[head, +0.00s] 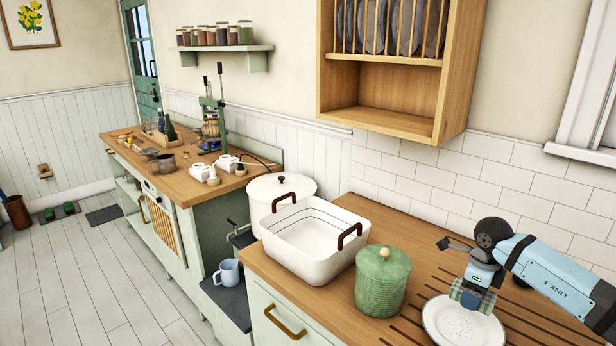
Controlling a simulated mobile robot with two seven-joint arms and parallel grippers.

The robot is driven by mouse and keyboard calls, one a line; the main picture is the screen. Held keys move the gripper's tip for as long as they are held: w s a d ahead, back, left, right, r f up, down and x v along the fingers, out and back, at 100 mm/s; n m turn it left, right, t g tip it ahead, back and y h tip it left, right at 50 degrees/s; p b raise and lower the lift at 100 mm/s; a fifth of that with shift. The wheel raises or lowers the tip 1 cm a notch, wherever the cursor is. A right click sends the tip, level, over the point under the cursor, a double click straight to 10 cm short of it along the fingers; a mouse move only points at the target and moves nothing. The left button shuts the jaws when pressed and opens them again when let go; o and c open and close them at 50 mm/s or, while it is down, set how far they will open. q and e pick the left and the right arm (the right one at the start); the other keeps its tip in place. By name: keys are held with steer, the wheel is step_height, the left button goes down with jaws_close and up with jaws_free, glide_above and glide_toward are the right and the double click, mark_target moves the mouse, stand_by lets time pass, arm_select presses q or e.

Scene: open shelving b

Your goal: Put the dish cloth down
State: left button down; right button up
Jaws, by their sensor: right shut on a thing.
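My right gripper (474,287) comes in from the right on its light blue arm, pointing down. It is shut on a small checked blue-green dish cloth (478,299). The cloth is partly hidden by the fingers. It hangs over or against the white round plate (462,325) at the lower right; I cannot tell whether it touches the plate. My left gripper is not in view.
A green ribbed lidded jar (382,284) stands on the wooden counter left of the plate. A white basin (304,266) with brown handles is farther left, before a white lidded pot (280,191). A wooden plate rack (382,98) hangs above.

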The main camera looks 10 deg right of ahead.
steer(key=s+a+r+n+p, duration=0.4)
steer(key=a+n, duration=0.7)
steer(key=n, duration=0.3)
steer(key=s+a+r+n+p, duration=0.3)
steer(key=s+a+r+n, duration=0.2)
steer(key=a+n, duration=0.6)
steer(key=s+n, duration=0.2)
steer(key=shift+s+r+n+p, duration=0.15)
steer(key=shift+r+n+p, duration=0.05)
steer(key=shift+n+p, duration=0.2)
